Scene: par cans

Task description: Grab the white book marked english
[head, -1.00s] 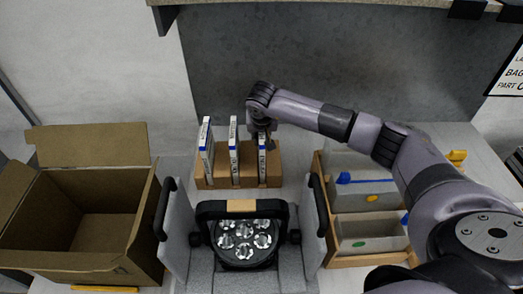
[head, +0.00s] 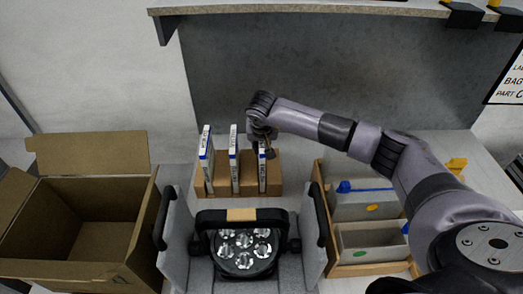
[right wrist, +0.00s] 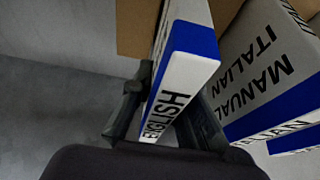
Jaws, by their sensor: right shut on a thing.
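My right gripper (head: 263,142) is at the top of the rightmost of three thin white books in the head view. In the right wrist view, my right gripper (right wrist: 168,100) has its fingers on either side of a white book marked ENGLISH (right wrist: 178,75), with a blue band along its edge, and is shut on it. This book (head: 262,173) still stands upright in the cardboard holder (head: 274,165). A book marked MANUAL ITALIAN (right wrist: 268,75) is beside it in the wrist view. My left gripper is not in view.
An open cardboard box (head: 75,262) stands at the left. A black stage light (head: 243,248) sits in front of the holder between grey panels with black handles. Grey bins (head: 362,205) in a wooden frame stand at the right. A shelf (head: 330,10) overhangs at the back.

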